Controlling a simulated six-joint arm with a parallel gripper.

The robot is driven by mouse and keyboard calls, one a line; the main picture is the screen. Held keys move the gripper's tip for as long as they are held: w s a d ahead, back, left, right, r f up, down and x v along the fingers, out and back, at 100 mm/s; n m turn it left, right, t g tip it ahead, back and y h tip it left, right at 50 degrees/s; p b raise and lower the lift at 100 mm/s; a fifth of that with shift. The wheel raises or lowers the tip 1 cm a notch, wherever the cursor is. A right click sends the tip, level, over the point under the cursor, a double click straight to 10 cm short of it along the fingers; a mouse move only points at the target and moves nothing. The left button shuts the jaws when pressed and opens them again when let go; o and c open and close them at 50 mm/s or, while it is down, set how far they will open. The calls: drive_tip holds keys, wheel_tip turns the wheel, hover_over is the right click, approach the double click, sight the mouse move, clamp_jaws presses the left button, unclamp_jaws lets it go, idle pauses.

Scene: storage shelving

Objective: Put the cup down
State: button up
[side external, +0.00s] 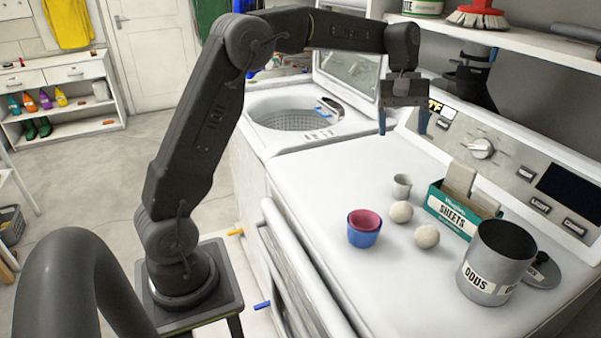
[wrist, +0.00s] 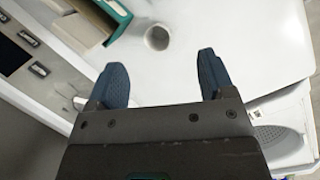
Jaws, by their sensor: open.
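On the white dryer top (side external: 325,190) a pink cup sits nested inside a blue cup (side external: 364,236); the pink cup (side external: 365,219) shows only its upper part. A small grey cup (side external: 401,187) stands behind them, beside the sheets box. In the wrist view the grey cup (wrist: 157,37) stands upright beyond my fingertips. My gripper (side external: 403,123) is open and empty, pointing down above the back of the dryer top, apart from all the cups. Its two blue fingers (wrist: 168,75) are spread wide in the wrist view.
Two pale balls (side external: 427,236) lie near the cups. A green sheets box (side external: 449,212) and a grey ODDS canister (side external: 495,264) stand to the right, with a lid behind. The control panel (side external: 500,160) rises at the back. The open washer (side external: 295,118) is left; a shelf (side external: 500,45) hangs above.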

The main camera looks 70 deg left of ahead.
drive_tip(key=s+d+r+m+t+y, duration=0.1)
drive_tip(key=s+d+m+t, duration=0.1)
drive_tip(key=s, duration=0.8)
drive_tip(key=s+d+r+m+t+y, duration=0.1)
drive_tip(key=s+d+m, duration=0.3)
drive_tip(key=s, duration=0.6)
drive_tip(key=shift+r+m+t+y, duration=0.3)
drive_tip(key=shift+r+m+t, duration=0.35)
drive_tip(key=shift+m, duration=0.15)
drive_tip(key=s+f+m, duration=0.1)
drive_tip(key=s, duration=0.1)
drive_tip(key=s+f+m+t, duration=0.1)
drive_tip(key=s, duration=0.2)
drive_tip(key=s+f+m, duration=0.1)
drive_tip(key=s+f, duration=0.1)
drive_tip(key=shift+s+d+f+m+t+y, duration=0.1)
drive_tip(key=shift+s+d+m+t+y, duration=0.2)
drive_tip(key=shift+d+t, duration=0.05)
drive_tip(key=shift+o, duration=0.4)
drive_tip(key=shift+s+f, duration=0.3)
